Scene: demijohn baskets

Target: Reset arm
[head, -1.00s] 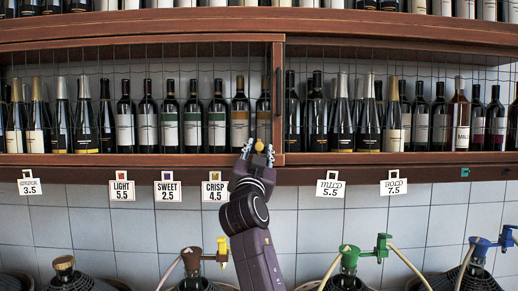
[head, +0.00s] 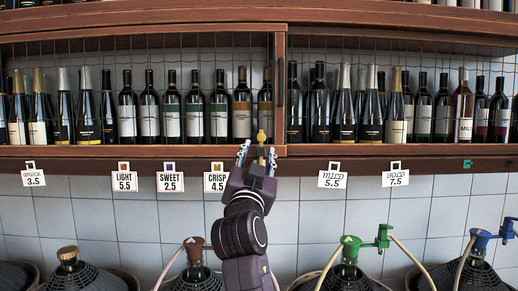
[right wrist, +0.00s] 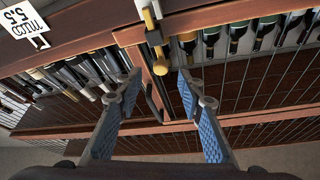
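My right gripper (head: 257,157) is in front of the lower edge of the wine cabinet (head: 100,160). Its two fingers are spread apart with nothing between them in the right wrist view (right wrist: 160,80). A small yellow latch or knob (head: 261,137) on the cabinet front stands just beyond the fingertips. It also shows in the right wrist view (right wrist: 152,28), just past the fingertips, and looks free of them. My left gripper is not in view.
Wine bottles (head: 194,112) stand behind wire mesh. Price tags hang below, including the CRISP tag (head: 217,182) left of my gripper. Bare tiled wall (head: 100,215) lies between.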

